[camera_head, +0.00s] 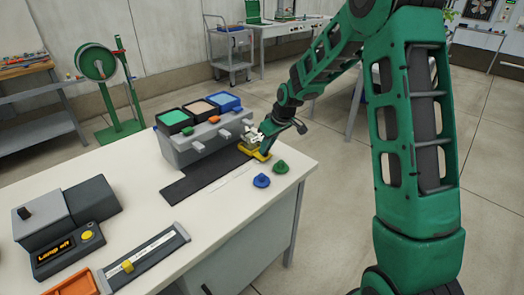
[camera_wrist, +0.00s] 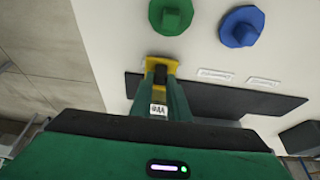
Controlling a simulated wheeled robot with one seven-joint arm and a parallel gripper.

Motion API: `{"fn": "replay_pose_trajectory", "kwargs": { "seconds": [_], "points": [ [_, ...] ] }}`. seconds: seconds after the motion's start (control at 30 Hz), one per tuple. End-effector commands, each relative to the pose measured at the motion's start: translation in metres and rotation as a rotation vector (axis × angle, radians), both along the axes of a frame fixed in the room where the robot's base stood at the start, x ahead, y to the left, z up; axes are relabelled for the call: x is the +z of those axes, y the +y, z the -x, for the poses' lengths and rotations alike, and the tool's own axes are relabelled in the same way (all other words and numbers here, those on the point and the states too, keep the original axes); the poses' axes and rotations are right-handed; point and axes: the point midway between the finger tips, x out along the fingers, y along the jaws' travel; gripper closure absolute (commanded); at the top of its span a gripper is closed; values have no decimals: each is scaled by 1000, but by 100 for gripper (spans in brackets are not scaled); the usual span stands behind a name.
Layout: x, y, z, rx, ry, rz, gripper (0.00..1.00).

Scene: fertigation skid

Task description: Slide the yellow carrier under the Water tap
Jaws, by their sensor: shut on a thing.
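The yellow carrier (camera_head: 262,156) is at the far right end of the dark track (camera_head: 196,186) on the white table. My gripper (camera_head: 256,146) is down at it and shut on it. In the wrist view my green fingers (camera_wrist: 160,85) close on the carrier (camera_wrist: 150,63), with a dark part between them. No Water label is readable, so I cannot tell which tap is the Water one.
A blue knob-like piece (camera_head: 261,181) and a green one (camera_head: 281,167) stand on the table near the carrier, by its right edge. A dark box reading "Lamp off" (camera_head: 66,246), a slider strip (camera_head: 145,258) and an orange tray (camera_head: 72,286) lie at the front left.

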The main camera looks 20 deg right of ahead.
Motion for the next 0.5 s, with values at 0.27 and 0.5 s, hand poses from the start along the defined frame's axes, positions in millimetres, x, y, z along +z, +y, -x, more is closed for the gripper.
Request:
{"fn": "replay_pose_trajectory", "kwargs": {
  "seconds": [0.27, 0.5],
  "points": [
    [0, -5, -1, -5, 1, 7, 100],
    [0, -4, -1, -6, 2, 8, 66]
  ]
}}
